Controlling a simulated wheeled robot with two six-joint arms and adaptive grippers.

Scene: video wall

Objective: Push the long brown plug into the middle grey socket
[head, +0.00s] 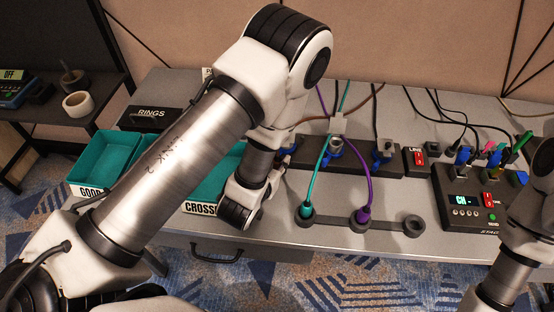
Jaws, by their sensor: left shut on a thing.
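My left arm comes in from the left, and its wrist folds down at the left end of the dark socket strip (408,165). The left gripper (285,153) is small and mostly hidden there by my wrist links. A brown cable (312,119) runs from a grey cable clip (338,124) to that spot. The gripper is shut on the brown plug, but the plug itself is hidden. The strip carries grey sockets with blue parts: a middle one (335,145) and a right one (382,151). My right arm shows at the right edge; its gripper is out of view.
A three-ring holder (388,221) holds a teal plug (306,210) and a purple plug (363,215); its right ring is empty. Teal bins (105,155) stand left. A red-switch box (415,159) and a meter box (470,200) with several coloured plugs stand right.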

